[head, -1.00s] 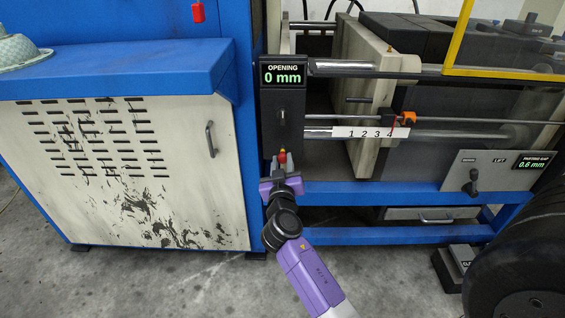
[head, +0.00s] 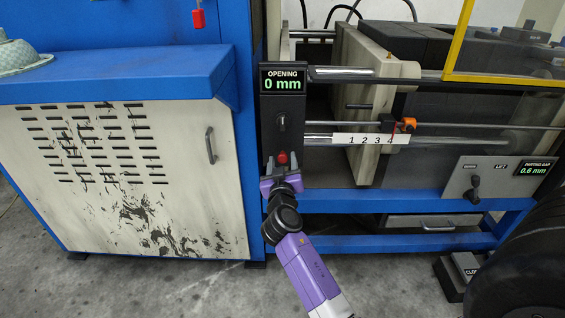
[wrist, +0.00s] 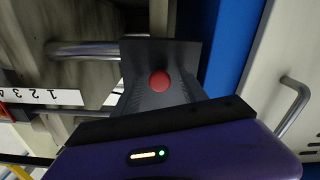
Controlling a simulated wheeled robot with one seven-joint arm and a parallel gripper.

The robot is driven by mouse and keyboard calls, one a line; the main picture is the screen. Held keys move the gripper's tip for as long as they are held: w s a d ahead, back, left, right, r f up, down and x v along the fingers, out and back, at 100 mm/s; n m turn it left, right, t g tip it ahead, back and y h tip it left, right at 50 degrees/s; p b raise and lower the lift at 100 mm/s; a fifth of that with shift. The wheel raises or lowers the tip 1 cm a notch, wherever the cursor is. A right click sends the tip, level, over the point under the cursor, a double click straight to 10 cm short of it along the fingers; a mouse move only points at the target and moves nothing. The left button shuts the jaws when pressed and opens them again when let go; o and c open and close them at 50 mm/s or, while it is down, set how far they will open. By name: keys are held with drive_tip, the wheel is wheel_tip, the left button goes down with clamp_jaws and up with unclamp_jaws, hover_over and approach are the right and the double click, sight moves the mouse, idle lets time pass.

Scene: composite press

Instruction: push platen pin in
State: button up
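A red round knob (head: 282,157), likely the head of the platen pin, sits low on the black panel under the opening display. It also shows in the wrist view (wrist: 159,81), face-on with no shank visible. My gripper (head: 282,169) is just below and in front of the knob in the head view, with its fingers apart and one to each side. The knob looks free of the fingers. Whether any part of the gripper touches it, I cannot tell.
The opening display (head: 283,81) reads 0 mm. A key-like switch (head: 281,122) sits above the knob. The cabinet door handle (head: 210,145) and blue frame (head: 390,200) are near.

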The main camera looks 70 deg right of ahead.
drive_tip(key=v, duration=0.8)
drive_tip(key=shift+w+d, duration=0.1)
idle(0.5)
